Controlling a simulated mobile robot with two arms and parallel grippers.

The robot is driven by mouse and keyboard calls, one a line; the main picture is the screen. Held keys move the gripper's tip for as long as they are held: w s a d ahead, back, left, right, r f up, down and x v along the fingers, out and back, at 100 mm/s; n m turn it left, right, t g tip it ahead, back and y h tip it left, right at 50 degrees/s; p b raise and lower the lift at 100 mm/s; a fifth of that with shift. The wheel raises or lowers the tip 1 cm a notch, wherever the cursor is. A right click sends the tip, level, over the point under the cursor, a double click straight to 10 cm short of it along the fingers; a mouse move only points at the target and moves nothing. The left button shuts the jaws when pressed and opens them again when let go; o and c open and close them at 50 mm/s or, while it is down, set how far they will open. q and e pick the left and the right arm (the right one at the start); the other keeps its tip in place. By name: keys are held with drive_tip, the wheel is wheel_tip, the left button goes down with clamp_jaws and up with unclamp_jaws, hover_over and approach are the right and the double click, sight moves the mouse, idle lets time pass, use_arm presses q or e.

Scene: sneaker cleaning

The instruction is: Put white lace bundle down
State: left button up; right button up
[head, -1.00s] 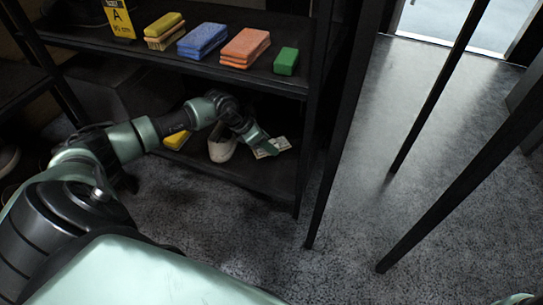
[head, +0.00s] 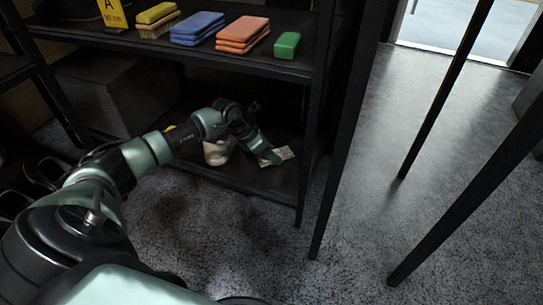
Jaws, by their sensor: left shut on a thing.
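My left gripper (head: 270,156) reaches into the lower shelf of the black rack and points down, low over the shelf board. It is shut on the white lace bundle (head: 285,154), a small flat pale thing that shows at its fingertips. Whether the bundle touches the board is hard to tell. An off-white sneaker (head: 216,151) stands on the same shelf just left of the gripper, partly hidden by my left arm. My right gripper is not in view.
The upper shelf (head: 215,54) holds a yellow brush (head: 157,19), blue sponges (head: 198,28), orange sponges (head: 243,35) and a green block (head: 287,45). Dark rack posts stand right of the lower shelf (head: 270,182). Dark shoes (head: 42,172) lie at far left.

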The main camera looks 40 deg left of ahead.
use_arm(q)
drive_tip(key=o, duration=1.3)
drive_tip(key=shift+f, duration=0.1)
drive_tip(key=p+v, duration=0.7)
drive_tip(key=v, duration=0.5)
